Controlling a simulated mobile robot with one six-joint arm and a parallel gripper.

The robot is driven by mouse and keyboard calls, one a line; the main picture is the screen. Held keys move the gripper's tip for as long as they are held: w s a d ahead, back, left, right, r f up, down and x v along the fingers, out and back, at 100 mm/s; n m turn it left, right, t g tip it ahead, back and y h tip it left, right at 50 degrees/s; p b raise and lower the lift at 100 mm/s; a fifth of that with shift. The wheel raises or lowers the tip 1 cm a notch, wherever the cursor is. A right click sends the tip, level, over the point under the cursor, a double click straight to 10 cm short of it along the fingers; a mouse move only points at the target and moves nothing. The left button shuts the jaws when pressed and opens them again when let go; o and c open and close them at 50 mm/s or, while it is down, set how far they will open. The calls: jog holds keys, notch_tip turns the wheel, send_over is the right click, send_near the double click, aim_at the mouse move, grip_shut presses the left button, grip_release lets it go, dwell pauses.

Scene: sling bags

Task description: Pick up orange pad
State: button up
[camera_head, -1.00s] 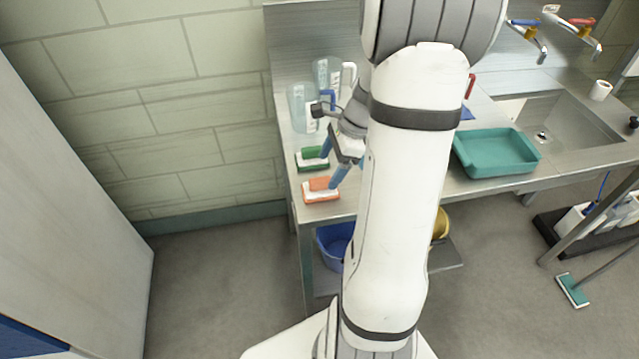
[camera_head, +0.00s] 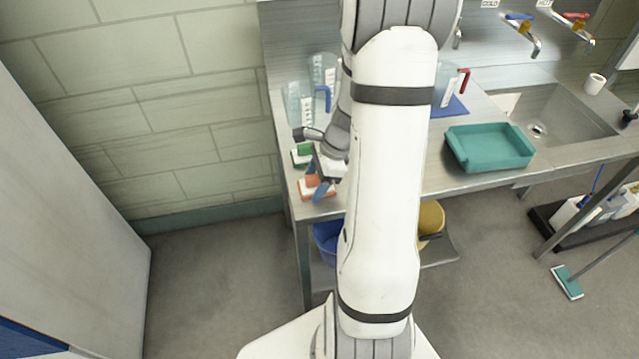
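The orange pad (camera_head: 308,188), orange with a white base, lies near the left front corner of the steel counter (camera_head: 440,185). My gripper (camera_head: 317,180), with blue fingers, is right at the pad. One finger crosses the near right part of the pad in the picture and hides some of it. The other finger is mostly hidden behind the gripper body. The fingers look spread, and I see no grip on the pad. Whether they touch it cannot be told.
A green pad (camera_head: 301,155) lies just behind the orange one. Clear measuring jugs (camera_head: 298,105) stand farther back by the wall. A teal tray (camera_head: 488,165) sits right of my arm, before the sink (camera_head: 570,125). A blue bucket (camera_head: 328,243) stands below.

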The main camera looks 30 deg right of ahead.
jog(key=c, duration=0.6)
jog(key=shift+c, duration=0.2)
